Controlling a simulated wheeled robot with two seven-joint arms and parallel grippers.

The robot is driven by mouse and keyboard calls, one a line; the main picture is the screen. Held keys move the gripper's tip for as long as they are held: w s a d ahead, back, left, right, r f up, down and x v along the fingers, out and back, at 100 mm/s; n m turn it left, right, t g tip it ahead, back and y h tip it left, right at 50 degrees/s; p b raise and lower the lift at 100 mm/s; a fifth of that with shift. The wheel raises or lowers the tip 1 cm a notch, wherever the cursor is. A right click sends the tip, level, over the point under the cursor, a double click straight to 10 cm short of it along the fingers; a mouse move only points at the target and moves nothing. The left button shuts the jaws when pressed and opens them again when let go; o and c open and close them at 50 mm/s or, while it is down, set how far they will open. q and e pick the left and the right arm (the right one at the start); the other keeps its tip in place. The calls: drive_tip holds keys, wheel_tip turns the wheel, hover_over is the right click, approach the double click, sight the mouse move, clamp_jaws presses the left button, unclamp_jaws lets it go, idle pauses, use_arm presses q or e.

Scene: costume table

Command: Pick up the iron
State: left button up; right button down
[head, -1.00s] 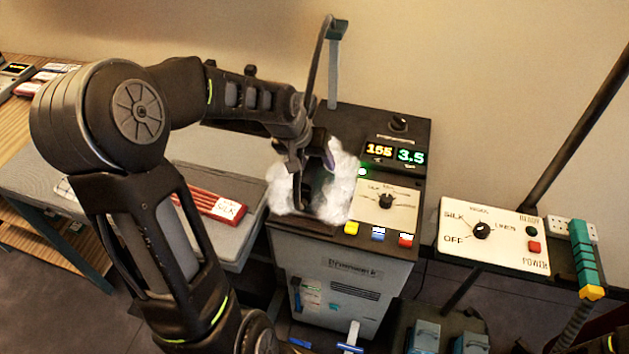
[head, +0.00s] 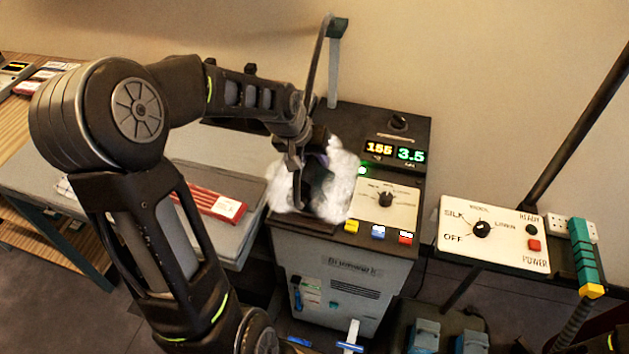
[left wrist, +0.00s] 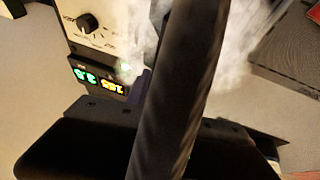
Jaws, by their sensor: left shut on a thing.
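The iron (head: 321,180) is dark with a purple part and stands at the left of the steam station's top (head: 290,224). White steam (head: 340,190) surrounds it and hides much of its outline. My left gripper (head: 303,178) reaches down onto it from the upper left and is shut on it. In the left wrist view, a thick dark bar (left wrist: 185,85), apparently the iron's handle, runs across the view close to the camera. Whether the iron touches the station top cannot be told through the steam. My right gripper is not in view.
The station has lit displays (head: 395,151), a knob and coloured buttons (head: 378,232). A curved post (head: 330,65) rises behind it. A grey ironing surface (head: 245,215) with red-striped packets lies left. A white control box (head: 492,236) stands right.

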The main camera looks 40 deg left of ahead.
use_arm(q)
clamp_jaws()
idle(0.5)
drive_tip(key=shift+w+r, duration=0.1)
drive_tip(key=shift+r+b, duration=0.7)
drive_tip(key=shift+r, duration=4.35)
